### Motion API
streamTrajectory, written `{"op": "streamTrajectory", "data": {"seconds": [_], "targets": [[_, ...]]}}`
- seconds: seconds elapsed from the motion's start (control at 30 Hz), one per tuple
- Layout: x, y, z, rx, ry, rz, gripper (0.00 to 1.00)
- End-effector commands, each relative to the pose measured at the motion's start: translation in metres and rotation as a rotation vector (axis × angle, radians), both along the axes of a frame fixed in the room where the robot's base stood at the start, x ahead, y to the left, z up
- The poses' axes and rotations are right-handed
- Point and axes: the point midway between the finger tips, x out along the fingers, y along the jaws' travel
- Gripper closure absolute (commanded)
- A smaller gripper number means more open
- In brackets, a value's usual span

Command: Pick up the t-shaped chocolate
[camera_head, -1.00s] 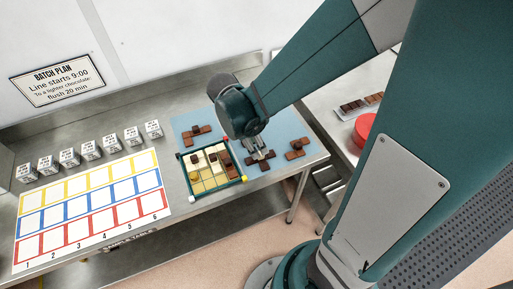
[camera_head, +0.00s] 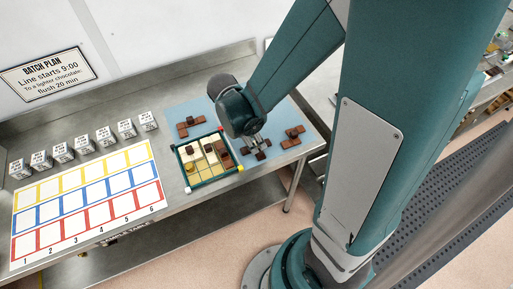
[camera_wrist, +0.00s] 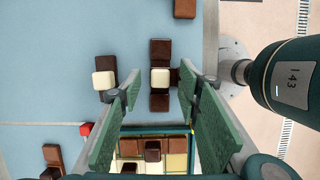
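In the wrist view, a dark brown T-shaped chocolate (camera_wrist: 160,103) with a cream square on its middle lies on the blue mat. My gripper (camera_wrist: 158,90) is open, with a green-padded finger on each side of the view. The chocolate shows in the gap between the fingertips, and I see no contact. In the head view my gripper (camera_head: 257,142) hangs just above the mat, right of the tray. The chocolate (camera_head: 260,154) is partly hidden by the fingers there.
A framed tray (camera_head: 213,184) with cream, yellow and brown pieces stands close to the left. Another dark chocolate with a cream square (camera_wrist: 108,63) lies left of the fingers. More chocolates lie at the mat's back (camera_head: 190,124) and right (camera_head: 293,137). A coloured grid sheet (camera_head: 90,205) lies left.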

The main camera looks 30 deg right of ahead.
Motion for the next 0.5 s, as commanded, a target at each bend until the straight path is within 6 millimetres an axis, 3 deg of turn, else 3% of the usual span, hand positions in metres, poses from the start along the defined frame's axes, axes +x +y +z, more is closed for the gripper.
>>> {"op": "streamTrajectory", "data": {"seconds": [0.5], "targets": [[-0.0003, -0.0021, -0.0072, 0.001, -0.001, 0.001, 0.66]]}}
